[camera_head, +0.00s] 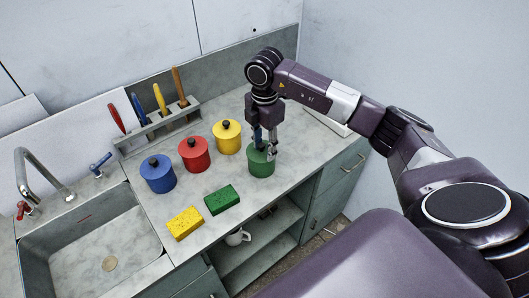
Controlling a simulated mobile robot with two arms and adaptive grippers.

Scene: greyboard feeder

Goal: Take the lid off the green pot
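The green pot (261,168) stands on the counter at the right end of a row of pots. My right gripper (266,150) points down right over it, with its fingers at the top of the pot. The fingers cover the lid's knob and much of the lid, so I cannot tell whether they are closed on the knob. The lid appears to sit on the pot. My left gripper is not in view.
Yellow (227,139), red (194,155) and blue (158,174) lidded pots stand left of the green one. A green sponge (222,200) and a yellow sponge (185,223) lie in front. A utensil rack (163,123) stands behind, and a sink (88,240) is at left.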

